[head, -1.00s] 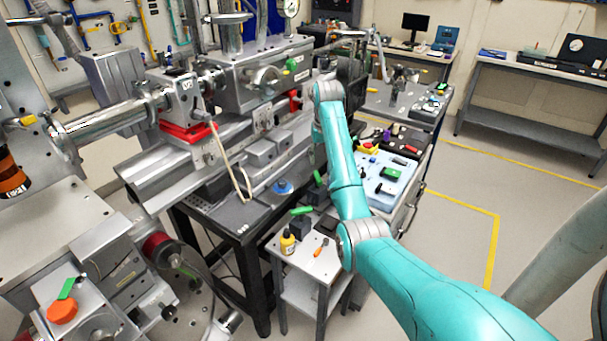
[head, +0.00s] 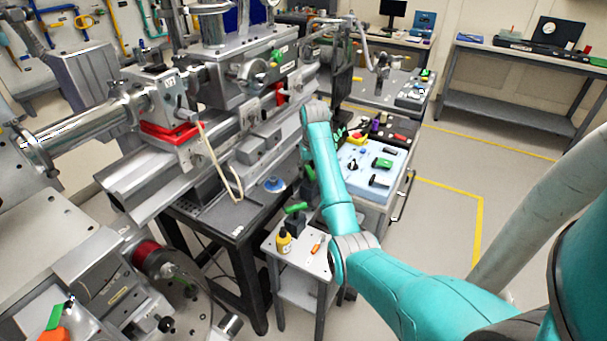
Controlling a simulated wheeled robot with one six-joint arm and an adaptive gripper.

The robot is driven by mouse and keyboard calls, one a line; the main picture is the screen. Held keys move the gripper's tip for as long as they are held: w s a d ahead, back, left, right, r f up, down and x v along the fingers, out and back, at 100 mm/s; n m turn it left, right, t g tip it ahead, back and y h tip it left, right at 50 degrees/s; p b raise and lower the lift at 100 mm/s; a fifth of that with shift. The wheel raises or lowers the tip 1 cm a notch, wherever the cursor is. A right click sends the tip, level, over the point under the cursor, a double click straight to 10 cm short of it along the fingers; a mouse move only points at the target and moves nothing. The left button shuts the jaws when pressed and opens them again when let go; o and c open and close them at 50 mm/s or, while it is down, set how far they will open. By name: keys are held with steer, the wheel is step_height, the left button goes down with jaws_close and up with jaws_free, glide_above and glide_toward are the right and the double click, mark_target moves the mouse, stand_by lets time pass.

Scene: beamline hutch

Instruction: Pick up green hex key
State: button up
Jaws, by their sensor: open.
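I cannot tell for certain which green thing is the hex key. A green piece (head: 296,208) lies on or at a dark block on the small grey cart, left of my forearm. A smaller green piece (head: 309,172) shows behind it, partly hidden by my arm. A flat green item (head: 382,163) lies on the light blue tray right of my arm. Another green piece (head: 56,317) stands at the lower left by an orange part. My arm reaches out from the lower right and bends away past the cart.
The small cart (head: 268,246) also bears a yellow bottle (head: 284,241) and an orange-handled tool (head: 317,247). The light blue tray (head: 349,178) holds several tools. Metal beamline equipment (head: 150,180) fills the left. The floor at right (head: 430,225) is clear.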

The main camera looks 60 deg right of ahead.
steer(key=shift+f, duration=0.5)
jaws_close()
steer(key=shift+r, duration=0.1)
